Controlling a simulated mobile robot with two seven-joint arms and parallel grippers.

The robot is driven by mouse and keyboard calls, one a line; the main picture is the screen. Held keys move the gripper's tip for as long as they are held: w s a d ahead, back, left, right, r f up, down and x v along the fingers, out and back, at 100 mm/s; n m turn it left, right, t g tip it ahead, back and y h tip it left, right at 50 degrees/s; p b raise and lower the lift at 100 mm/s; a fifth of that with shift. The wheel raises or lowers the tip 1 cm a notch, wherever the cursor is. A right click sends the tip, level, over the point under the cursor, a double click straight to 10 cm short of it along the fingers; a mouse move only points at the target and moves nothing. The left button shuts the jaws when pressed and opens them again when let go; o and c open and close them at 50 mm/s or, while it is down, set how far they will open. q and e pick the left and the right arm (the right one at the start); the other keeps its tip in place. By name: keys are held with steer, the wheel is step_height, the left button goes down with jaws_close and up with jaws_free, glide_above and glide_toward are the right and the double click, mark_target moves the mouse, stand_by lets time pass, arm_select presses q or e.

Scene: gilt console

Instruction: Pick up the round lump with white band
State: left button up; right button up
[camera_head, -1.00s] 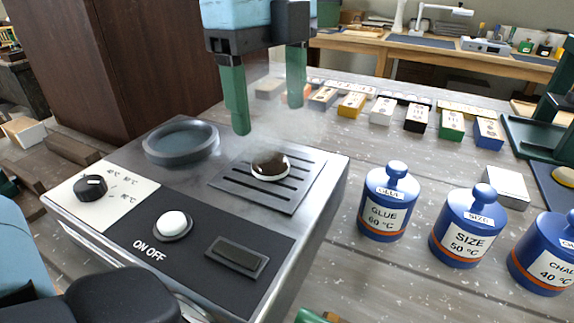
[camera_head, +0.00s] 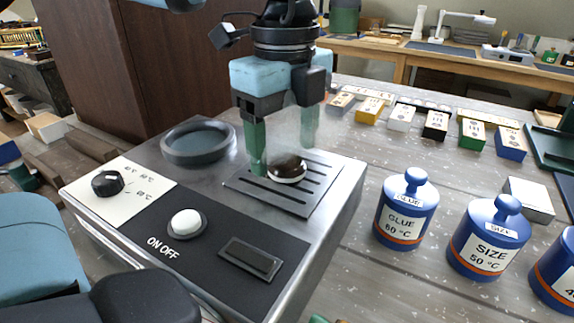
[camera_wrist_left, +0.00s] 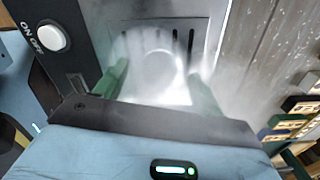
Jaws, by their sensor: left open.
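The round lump (camera_head: 288,169), glossy dark brown with a white band low around it, sits on the slotted dark grate (camera_head: 243,180) of the metal heater. My left gripper (camera_head: 284,157) is open, pointing down, with its green fingers on either side of the lump. The near finger is left of the lump; the far one is partly behind steam. In the left wrist view the lump (camera_wrist_left: 160,70) is a pale round shape between the fingers (camera_wrist_left: 158,90), blurred by steam. Whether a finger touches it I cannot tell. My right gripper is not seen.
The heater carries a round dark dish (camera_head: 198,143), a black knob (camera_head: 108,183), a white button (camera_head: 186,222) and a dark switch (camera_head: 250,258). Blue jars, GLUE (camera_head: 405,208) and SIZE (camera_head: 488,240), stand to the right. Several small coloured boxes line the back.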

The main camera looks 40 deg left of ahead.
mark_target(285, 160)
arm_select(q)
steer(key=shift+f, duration=0.75)
steer(key=c, duration=1.1)
steer(key=shift+c, duration=0.2)
steer(key=shift+r, duration=0.15)
step_height(285, 160, up, 18)
steer(key=p, duration=0.2)
